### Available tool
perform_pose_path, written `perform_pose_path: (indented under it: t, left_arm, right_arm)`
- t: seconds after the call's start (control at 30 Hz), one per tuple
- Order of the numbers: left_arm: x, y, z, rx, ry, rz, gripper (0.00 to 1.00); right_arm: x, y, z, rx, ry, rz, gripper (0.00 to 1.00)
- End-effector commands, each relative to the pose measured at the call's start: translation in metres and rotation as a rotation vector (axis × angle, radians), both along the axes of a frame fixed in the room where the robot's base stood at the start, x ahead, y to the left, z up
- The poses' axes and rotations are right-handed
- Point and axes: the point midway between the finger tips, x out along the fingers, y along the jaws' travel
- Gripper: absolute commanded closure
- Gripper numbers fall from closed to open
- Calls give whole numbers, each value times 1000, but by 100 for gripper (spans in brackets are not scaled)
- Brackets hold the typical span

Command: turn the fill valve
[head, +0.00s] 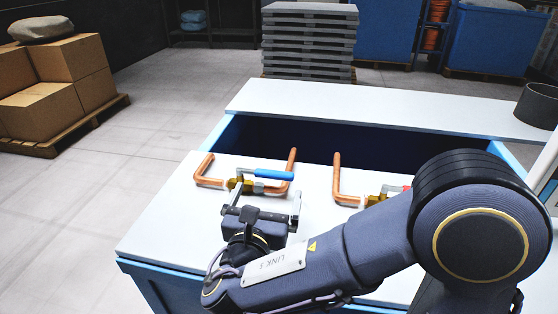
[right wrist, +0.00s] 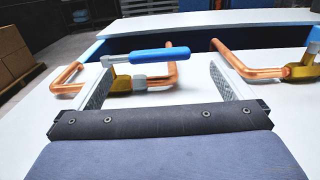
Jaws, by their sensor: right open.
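A brass valve (head: 240,185) with a blue lever handle (head: 274,175) sits in a copper pipe (head: 207,181) on the white worktop. No label shows which is the fill valve. My right gripper (head: 262,200) is open and empty, just in front of the blue-handled valve. In the right wrist view the blue handle (right wrist: 160,54) lies crosswise beyond and between the two fingertips, apparently apart from them. My left gripper is not in view.
The white worktop (head: 165,215) has a dark recess (head: 330,140) behind the pipes. A dark cylinder (head: 538,105) stands at the far right. Boxes (head: 62,75) on a pallet and stacked grey pallets (head: 308,40) are on the floor beyond. The worktop's left part is clear.

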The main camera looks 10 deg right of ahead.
Motion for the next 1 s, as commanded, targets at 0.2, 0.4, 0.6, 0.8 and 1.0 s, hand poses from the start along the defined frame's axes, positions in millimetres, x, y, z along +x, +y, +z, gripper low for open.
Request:
perform_pose_path:
  t: [0.2, 0.4, 0.6, 0.8, 1.0]
  left_arm:
    - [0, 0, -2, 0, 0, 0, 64]
    - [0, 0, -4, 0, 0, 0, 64]
    - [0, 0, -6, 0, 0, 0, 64]
    - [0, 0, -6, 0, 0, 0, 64]
    - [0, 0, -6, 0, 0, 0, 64]
  right_arm:
    - [14, -5, 0, -2, -3, 1, 0]
    - [45, -18, -1, -3, -2, 0, 0]
    - [66, -27, 0, -1, -3, 3, 0]
    - [72, -29, 0, -3, -2, 5, 0]
    - [72, -29, 0, -3, -1, 5, 5]
